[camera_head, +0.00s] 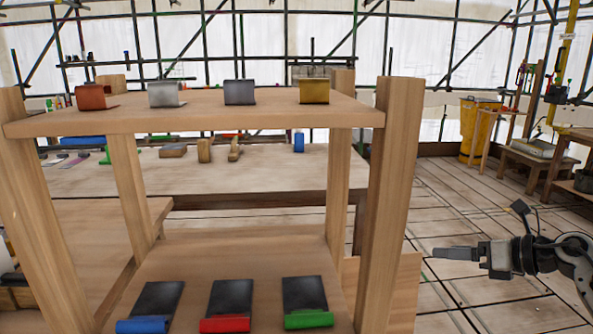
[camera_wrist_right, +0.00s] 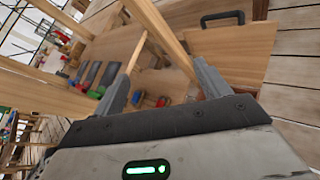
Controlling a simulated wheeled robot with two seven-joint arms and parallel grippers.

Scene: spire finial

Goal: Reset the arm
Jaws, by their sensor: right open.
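My right gripper (camera_head: 440,254) is at the right of the head view, to the right of the wooden rack and apart from it. In the right wrist view its two fingers (camera_wrist_right: 162,88) stand wide apart with nothing between them, so it is open and empty. The wooden rack (camera_head: 398,180) fills the left and middle of the head view. Its upper shelf (camera_head: 200,120) carries a copper-red, a silver, a dark grey and a gold piece. My left gripper is not in view.
The rack's lower shelf holds dark plates with blue (camera_head: 143,325), red (camera_head: 225,324) and green (camera_head: 308,319) rolled ends. A workbench (camera_head: 255,175) with small tools stands behind. A yellow bin (camera_head: 478,130) and a stool (camera_head: 535,160) stand at the back right. The plank floor (camera_head: 460,200) is clear between.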

